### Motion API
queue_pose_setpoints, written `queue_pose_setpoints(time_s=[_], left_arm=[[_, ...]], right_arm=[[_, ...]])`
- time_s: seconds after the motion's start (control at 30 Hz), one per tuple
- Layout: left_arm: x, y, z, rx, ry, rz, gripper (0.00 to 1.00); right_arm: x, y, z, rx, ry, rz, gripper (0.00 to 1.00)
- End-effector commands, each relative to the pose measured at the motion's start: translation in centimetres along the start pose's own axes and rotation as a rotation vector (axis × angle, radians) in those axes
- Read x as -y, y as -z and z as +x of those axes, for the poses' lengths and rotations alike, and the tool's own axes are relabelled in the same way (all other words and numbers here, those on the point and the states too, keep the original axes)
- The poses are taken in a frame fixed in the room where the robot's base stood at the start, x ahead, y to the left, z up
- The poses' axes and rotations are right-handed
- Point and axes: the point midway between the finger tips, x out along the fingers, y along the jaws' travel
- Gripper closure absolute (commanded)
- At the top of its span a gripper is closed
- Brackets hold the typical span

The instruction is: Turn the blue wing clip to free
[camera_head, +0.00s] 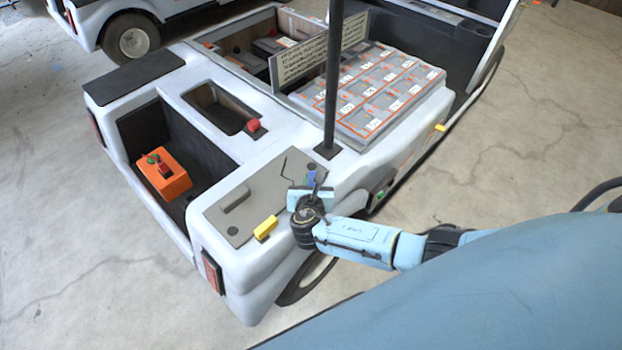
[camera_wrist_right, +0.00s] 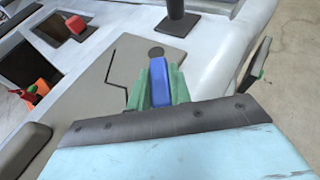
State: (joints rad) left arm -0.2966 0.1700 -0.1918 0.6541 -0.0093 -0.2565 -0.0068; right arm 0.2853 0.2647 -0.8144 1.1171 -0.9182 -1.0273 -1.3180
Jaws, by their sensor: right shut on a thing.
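The blue wing clip (camera_wrist_right: 160,82) stands on the grey panel (camera_wrist_right: 98,84) of the cart. In the wrist view its blue top shows between the two green fingertips of my right gripper (camera_wrist_right: 159,88). The fingers are shut on the clip, one on each side of it. The grey panel (camera_head: 255,200) lies flat on the cart's rear corner. My left gripper is not in view.
A yellow block (camera_head: 265,228) and a raised grey handle (camera_head: 235,198) are on the same panel. A black post (camera_head: 332,90) rises close behind the clip. An orange box (camera_head: 163,175) sits in the open bay at left. A red knob (camera_head: 253,126) is by the recess.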

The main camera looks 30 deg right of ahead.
Motion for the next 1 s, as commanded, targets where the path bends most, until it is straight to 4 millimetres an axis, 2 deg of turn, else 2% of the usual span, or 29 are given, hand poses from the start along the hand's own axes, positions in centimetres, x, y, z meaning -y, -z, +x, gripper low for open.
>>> queue_pose_setpoints(time_s=[0.13,0.27,0.7,1.0], left_arm=[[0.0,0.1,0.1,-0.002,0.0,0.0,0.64],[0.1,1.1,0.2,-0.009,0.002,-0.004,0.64],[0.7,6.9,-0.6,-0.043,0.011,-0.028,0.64],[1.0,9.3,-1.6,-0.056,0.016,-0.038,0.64]], right_arm=[[0.0,0.1,-0.1,-0.003,0.131,0.056,1.0],[0.1,0.2,0.0,-0.001,0.245,0.102,1.0],[0.6,0.2,-0.1,0.0,0.553,0.229,1.0],[0.8,0.1,-0.2,0.002,0.651,0.268,1.0]])
